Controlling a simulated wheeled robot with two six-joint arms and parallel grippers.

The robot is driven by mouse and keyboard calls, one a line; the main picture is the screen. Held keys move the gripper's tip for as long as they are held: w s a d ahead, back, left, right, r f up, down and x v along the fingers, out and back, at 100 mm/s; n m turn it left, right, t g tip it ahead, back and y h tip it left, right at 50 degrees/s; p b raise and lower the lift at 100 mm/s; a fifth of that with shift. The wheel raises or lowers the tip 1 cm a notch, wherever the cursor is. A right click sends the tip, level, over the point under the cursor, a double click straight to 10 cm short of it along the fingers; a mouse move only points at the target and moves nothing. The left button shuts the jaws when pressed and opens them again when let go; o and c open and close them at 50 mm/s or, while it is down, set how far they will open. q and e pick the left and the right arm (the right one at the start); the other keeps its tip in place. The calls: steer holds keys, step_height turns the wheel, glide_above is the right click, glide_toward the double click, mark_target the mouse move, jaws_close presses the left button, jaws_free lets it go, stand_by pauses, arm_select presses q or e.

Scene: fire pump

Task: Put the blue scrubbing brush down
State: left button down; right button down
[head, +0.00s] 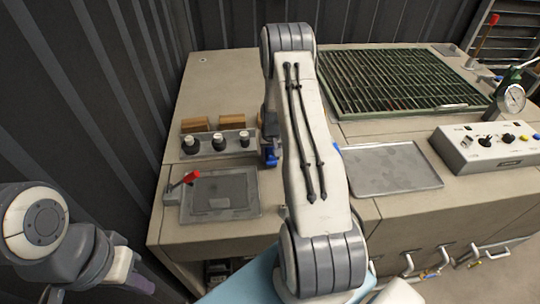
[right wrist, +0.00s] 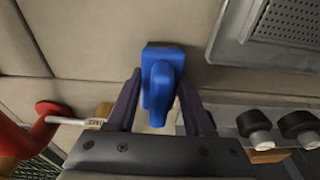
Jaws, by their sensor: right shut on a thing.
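The blue scrubbing brush (right wrist: 160,90) is between the fingers of my right gripper (right wrist: 160,80) in the right wrist view. That gripper is shut on it, over a bare beige part of the pump's top. I cannot tell whether the brush touches the surface. In the head view a bit of blue (head: 270,157) shows left of my right arm, which hides most of the gripper. My left gripper (head: 130,284) is low at the left edge of the head view, away from the bench; its fingers are not clear.
A knob block (head: 217,143) and a dark panel (head: 220,195) with a red-handled lever (head: 191,178) stand left of the brush. A shallow metal tray (head: 390,170), a green-framed grating (head: 400,80) and a control box (head: 490,145) are to the right.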

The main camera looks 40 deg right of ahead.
steer(key=shift+f, duration=0.5)
steer(key=shift+f, duration=0.1)
steer(key=shift+f, duration=0.2)
steer(key=shift+c, duration=1.4)
jaws_free()
steer(key=shift+s+f, duration=0.1)
steer(key=shift+s, duration=0.05)
